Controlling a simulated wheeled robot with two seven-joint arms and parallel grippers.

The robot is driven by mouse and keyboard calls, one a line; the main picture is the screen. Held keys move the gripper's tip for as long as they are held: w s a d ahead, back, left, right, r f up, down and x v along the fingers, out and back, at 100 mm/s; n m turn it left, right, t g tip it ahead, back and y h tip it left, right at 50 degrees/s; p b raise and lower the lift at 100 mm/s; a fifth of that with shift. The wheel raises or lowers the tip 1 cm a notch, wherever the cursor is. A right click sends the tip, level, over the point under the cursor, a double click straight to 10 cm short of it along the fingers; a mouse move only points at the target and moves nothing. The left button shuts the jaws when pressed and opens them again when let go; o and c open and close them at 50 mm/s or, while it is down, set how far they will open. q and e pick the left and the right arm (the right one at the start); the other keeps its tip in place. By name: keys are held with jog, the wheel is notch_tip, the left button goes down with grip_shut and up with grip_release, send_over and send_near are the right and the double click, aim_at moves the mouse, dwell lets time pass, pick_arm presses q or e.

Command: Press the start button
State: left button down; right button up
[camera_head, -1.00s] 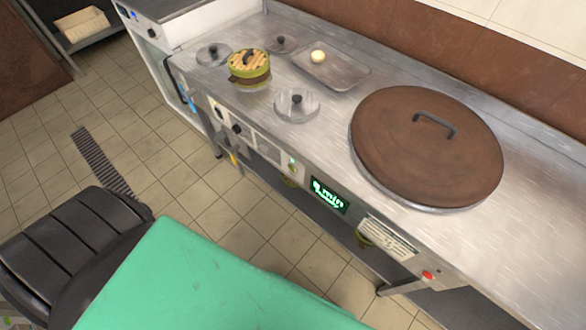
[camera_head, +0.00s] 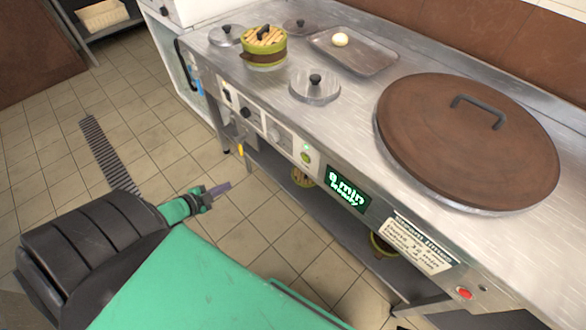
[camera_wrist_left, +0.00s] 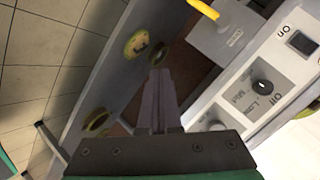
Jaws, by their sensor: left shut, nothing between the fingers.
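The counter's front panel carries a small round green button (camera_head: 305,157) with a lit green lamp just above it, left of the green-lit display (camera_head: 348,192). A red button (camera_head: 465,293) sits at the panel's right end. I cannot read a start label on either. My left gripper (camera_head: 222,189) is low over the floor, in front of the panel and left of the green button, apart from it. In the left wrist view its fingers (camera_wrist_left: 160,88) are shut and empty, beside the panel with a black knob (camera_wrist_left: 263,87). My right gripper is not in view.
A large brown lid (camera_head: 465,140) covers a pot in the steel counter. A green steamer (camera_head: 264,52), a tray (camera_head: 352,52) and small lids stand behind the panel. A shelf (camera_head: 330,215) runs below.

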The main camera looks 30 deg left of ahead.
aim_at(307, 161)
pick_arm(q)
jog(key=w+d+r+m+t+h+b, duration=0.2)
jog(key=w+d+r+m+h+b, duration=0.25)
jog(key=r+m+h+b, duration=0.35)
jog(key=s+d+r+m+g+h+b, duration=0.1)
jog(key=d+r+m+g+h, duration=0.4)
jog(key=m, duration=0.5)
notch_tip(307, 161, up, 2)
jog(key=shift+d+r+h+b, duration=0.1)
jog(key=shift+d+h+b, duration=0.25)
jog(key=shift+d+h, duration=0.25)
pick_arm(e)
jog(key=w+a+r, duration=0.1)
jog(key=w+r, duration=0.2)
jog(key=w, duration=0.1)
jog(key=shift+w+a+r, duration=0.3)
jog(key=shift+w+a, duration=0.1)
pick_arm(q)
jog(key=shift+a, duration=0.1)
